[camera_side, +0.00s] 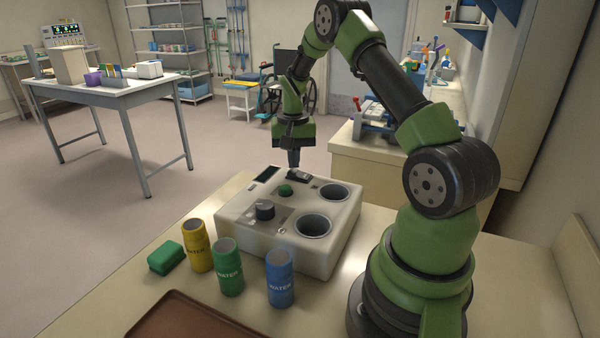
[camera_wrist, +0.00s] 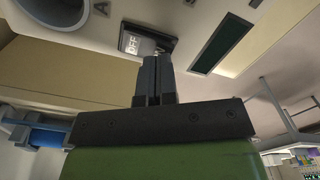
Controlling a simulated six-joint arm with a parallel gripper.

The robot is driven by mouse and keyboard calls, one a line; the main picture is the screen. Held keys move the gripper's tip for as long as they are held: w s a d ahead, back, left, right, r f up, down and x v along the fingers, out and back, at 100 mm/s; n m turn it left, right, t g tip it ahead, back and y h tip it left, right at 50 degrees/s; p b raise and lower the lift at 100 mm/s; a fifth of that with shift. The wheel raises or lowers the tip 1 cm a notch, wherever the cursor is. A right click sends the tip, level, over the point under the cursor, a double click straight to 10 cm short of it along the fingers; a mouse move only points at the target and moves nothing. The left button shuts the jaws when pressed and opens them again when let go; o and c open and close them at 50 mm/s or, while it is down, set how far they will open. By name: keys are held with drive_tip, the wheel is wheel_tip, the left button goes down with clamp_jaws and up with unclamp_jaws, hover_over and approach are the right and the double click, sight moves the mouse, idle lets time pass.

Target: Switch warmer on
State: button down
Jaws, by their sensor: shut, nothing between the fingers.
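The warmer (camera_side: 240,222) is a white box on the bench with two round wells, a dark knob (camera_side: 264,210), a green button (camera_side: 285,190) and a dark display (camera_side: 267,174). A black rocker switch (camera_side: 299,176) sits near its back edge. The switch also shows in the wrist view (camera_wrist: 145,40), with lettering that seems to read OFF. My gripper (camera_side: 294,162) points down at the switch, shut and empty. In the wrist view its fingertips (camera_wrist: 156,60) overlap the switch's edge; I cannot tell whether they touch it. The fingers partly hide the switch.
Yellow (camera_side: 199,250), green (camera_side: 229,272) and blue (camera_side: 280,282) water cans stand in front of the warmer. A green block (camera_side: 166,258) lies left of them. A brown tray (camera_side: 185,318) is at the front edge. The space above the warmer's left side is clear.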

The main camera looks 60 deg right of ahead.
drive_tip(key=shift+f, duration=0.7)
idle(0.3)
drive_tip(key=shift+r, duration=3.5)
drive_tip(key=shift+a+r, duration=0.2)
drive_tip(key=shift+r, duration=0.1)
drive_tip(key=s+a+r+n+t, duration=0.2)
drive_tip(key=a+r, duration=0.5)
drive_tip(key=a, duration=0.1)
drive_tip(key=s+a+r+n+t, duration=0.2)
drive_tip(key=a+r, duration=0.5)
drive_tip(key=s+a+r+n+t+y, duration=0.1)
drive_tip(key=s+a+n+t+y, duration=0.1)
drive_tip(key=s+a, duration=0.8)
drive_tip(key=shift+s+n+t, duration=0.6)
drive_tip(key=shift+s+n, duration=0.25)
drive_tip(key=shift+n, duration=0.15)
